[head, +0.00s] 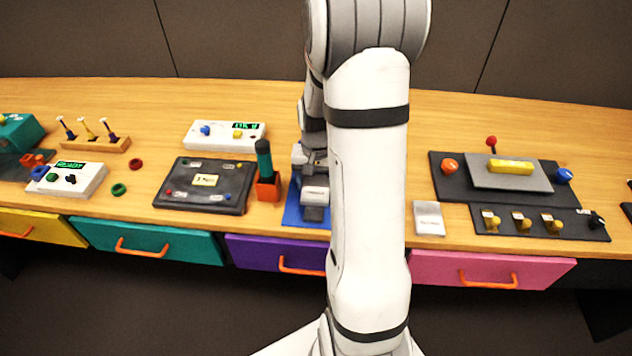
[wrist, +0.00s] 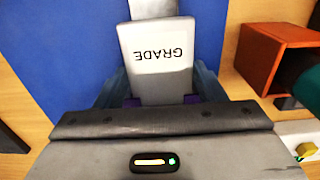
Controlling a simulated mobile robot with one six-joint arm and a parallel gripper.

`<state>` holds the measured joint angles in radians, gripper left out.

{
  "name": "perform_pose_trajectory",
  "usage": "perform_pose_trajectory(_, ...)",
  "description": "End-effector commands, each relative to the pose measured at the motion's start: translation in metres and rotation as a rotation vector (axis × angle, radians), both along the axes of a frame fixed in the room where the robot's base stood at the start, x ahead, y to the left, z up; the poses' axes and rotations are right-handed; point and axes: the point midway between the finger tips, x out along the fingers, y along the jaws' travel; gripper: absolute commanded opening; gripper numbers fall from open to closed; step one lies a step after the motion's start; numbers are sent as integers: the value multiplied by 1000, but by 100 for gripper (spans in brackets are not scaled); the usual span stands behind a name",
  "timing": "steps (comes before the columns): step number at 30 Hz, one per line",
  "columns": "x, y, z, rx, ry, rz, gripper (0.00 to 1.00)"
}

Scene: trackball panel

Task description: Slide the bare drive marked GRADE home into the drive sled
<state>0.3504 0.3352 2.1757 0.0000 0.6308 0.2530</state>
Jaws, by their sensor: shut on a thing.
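The bare drive marked GRADE (wrist: 158,58) is a grey block with a white label, its lettering upside down in the wrist view. My gripper (wrist: 161,99) is shut on its near end, one finger on each side. In the head view, my gripper (head: 308,162) is over a blue mat (head: 291,214), partly behind my arm. A grey piece (wrist: 153,7) shows just beyond the drive's far end at the top edge of the wrist view. I cannot tell whether this is the drive sled, or whether the drive touches it.
An orange holder (head: 267,190) with a green-handled thing stands close beside the mat. A dark panel (head: 205,185) lies left of it. A trackball panel (head: 450,183) is farther right. Drawers line the table front.

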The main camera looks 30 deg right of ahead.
Motion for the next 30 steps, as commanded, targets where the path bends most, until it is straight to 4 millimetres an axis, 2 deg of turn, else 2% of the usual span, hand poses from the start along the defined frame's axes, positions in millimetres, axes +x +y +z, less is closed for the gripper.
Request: perform_pose_trajectory(30,10,-7,0,-1,-1,0,45)
